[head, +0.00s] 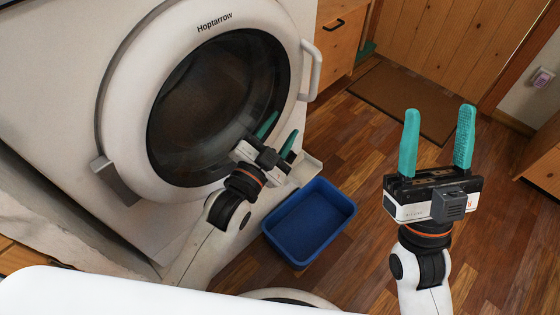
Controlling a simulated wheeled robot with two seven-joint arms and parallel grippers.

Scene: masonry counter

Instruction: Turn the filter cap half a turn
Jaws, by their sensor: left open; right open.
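No filter cap can be made out in the head view. The white washing machine (65,75) has a round door with dark glass (195,105), which looks shut. My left gripper (279,131) is open, with its teal fingers apart, in front of the lower right of the door. It hides part of the machine's lower front. My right gripper (439,112) is open and empty, raised over the wooden floor to the right of the machine.
A blue tub (310,222) stands on the floor by the machine's lower front, below a pale ledge (312,165). A brown mat (385,95) lies near wooden cabinets (340,40) at the back. The floor (345,150) between tub and mat is clear.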

